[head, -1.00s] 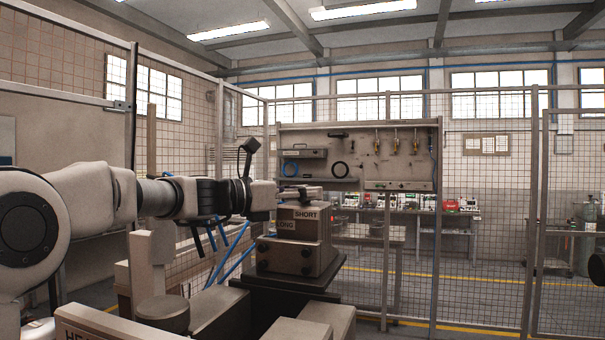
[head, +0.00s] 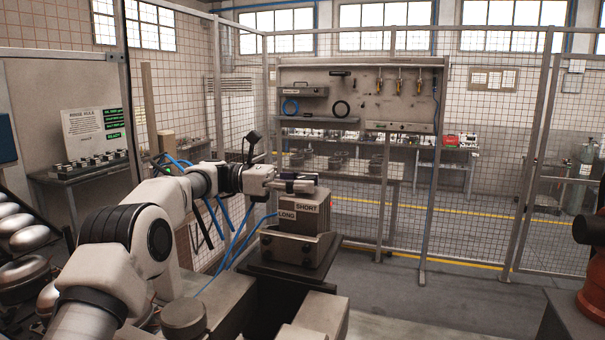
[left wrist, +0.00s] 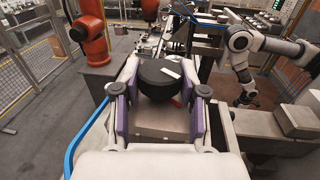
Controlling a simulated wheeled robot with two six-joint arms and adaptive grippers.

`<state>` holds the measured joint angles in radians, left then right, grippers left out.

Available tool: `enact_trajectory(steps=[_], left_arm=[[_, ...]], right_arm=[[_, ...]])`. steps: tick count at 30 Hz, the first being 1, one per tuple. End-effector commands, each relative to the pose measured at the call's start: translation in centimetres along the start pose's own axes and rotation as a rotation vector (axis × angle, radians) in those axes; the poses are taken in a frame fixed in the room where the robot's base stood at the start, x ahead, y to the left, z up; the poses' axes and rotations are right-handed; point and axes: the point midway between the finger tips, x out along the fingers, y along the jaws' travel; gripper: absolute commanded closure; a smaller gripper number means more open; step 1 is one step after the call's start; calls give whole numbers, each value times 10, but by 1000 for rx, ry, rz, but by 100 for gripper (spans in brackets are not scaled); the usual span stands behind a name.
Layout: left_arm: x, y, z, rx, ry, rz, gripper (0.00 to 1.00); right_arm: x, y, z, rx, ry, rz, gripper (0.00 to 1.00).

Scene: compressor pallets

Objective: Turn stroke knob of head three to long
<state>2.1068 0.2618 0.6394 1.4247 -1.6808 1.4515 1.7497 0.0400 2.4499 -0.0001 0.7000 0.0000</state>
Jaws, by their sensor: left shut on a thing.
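The compressor head (head: 298,240) is a grey block on a dark stand, with a LONG label (head: 287,215) on the left and a SHORT label (head: 306,207) on the right. My left gripper (head: 297,184) is at its top, arm coming in from the left. In the left wrist view the stroke knob (left wrist: 160,80) is a dark round disc with a white mark (left wrist: 172,72). The purple-padded fingers of the left gripper (left wrist: 158,92) are shut on it from both sides. In the head view the fingers mostly hide the knob. What looks like my right gripper (left wrist: 247,98) is small and dark in the left wrist view.
Blue hoses (head: 240,238) hang beside my left arm. A mesh fence (head: 480,200) stands behind the stand. An orange robot (head: 590,270) is at the right edge. Domed metal parts (head: 25,240) sit at the left. Open floor (head: 440,290) lies right of the stand.

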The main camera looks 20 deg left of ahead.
Motion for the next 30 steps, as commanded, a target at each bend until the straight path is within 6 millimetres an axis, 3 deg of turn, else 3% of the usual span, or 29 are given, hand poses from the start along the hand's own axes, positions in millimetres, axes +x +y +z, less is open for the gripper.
enact_trajectory(steps=[15,16,18,30], left_arm=[[2,0,-5,-7,5,-28,93],[2,0,-5,-7,5,-28,51],[2,0,-5,-7,5,-27,32],[1,0,-1,-2,1,-23,32]], right_arm=[[-2,0,0,0,0,0,100],[-2,0,0,0,0,0,100],[-2,0,0,0,0,0,100],[-2,0,0,0,0,0,100]])
